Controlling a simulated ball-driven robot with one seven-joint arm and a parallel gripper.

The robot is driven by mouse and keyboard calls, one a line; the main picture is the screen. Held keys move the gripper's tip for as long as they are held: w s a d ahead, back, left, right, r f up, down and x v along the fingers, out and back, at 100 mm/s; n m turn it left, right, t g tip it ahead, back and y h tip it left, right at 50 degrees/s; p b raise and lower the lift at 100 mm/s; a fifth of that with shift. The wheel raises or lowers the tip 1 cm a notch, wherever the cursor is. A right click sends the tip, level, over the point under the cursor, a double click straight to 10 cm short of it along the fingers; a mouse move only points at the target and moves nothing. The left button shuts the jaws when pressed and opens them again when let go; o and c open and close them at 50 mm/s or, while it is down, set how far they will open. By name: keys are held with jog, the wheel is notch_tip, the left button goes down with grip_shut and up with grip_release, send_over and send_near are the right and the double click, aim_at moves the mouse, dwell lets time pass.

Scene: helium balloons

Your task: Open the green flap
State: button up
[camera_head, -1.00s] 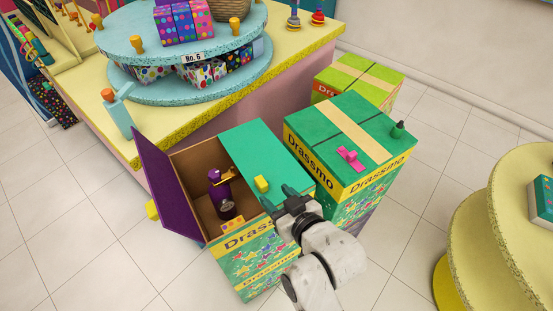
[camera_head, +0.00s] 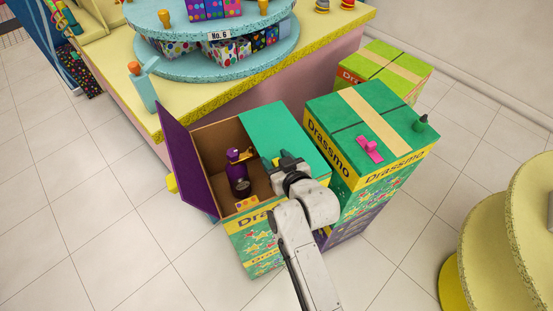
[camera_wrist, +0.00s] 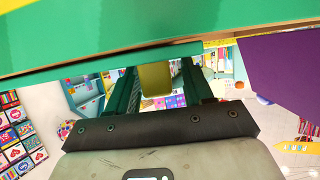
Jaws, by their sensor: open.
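The green flap (camera_head: 283,127) lies flat and closed over the right half of a cardboard box (camera_head: 255,240). It also fills the top of the wrist view (camera_wrist: 130,35). A yellow handle (camera_wrist: 155,80) shows between my fingers in the wrist view, with the jaws apart on either side of it. In the head view my gripper (camera_head: 285,162) is at the flap's handle and largely hides it. My gripper (camera_wrist: 160,88) is open; I cannot tell whether a finger touches the handle. The purple flap (camera_head: 183,160) stands open on the left.
Inside the box are a purple bottle-like object (camera_head: 238,175) and a small colourful item (camera_head: 246,203). A taller taped green box (camera_head: 370,135) stands close on the right, with a lime box (camera_head: 385,68) behind. A yellow-topped counter (camera_head: 185,118) is behind. Floor at left is free.

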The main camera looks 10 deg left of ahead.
grip_shut()
dwell(0.5)
